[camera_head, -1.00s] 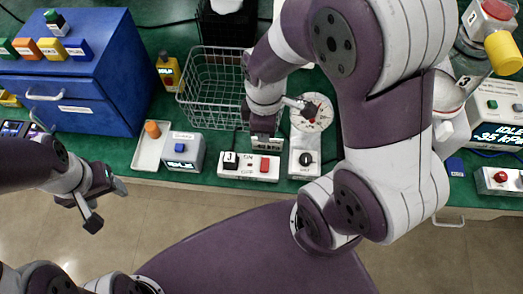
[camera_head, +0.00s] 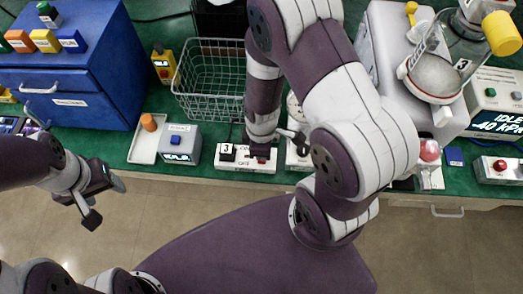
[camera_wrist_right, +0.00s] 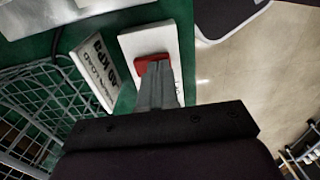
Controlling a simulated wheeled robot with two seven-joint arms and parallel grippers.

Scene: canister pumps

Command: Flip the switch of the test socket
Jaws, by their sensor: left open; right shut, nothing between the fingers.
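The test socket is a white strip (camera_head: 236,165) near the table's front edge. A black plug (camera_head: 227,152) marked 3 sits at its left end. My right gripper (camera_head: 261,157) points down at the strip's right part and covers the red switch in the head view. In the right wrist view the red switch (camera_wrist_right: 152,58) shows on the white strip (camera_wrist_right: 130,42), just beyond the shut, empty fingertips (camera_wrist_right: 158,68). The fingertips overlap the switch there; I cannot tell if they touch it. My left gripper (camera_head: 85,208) is open and empty, over the floor in front of the table.
A wire basket (camera_head: 205,85) stands behind the strip. A grey box with a blue button (camera_head: 180,145) and a white tray (camera_head: 145,145) are to its left. A label card (camera_wrist_right: 95,70) stands close beside the strip.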

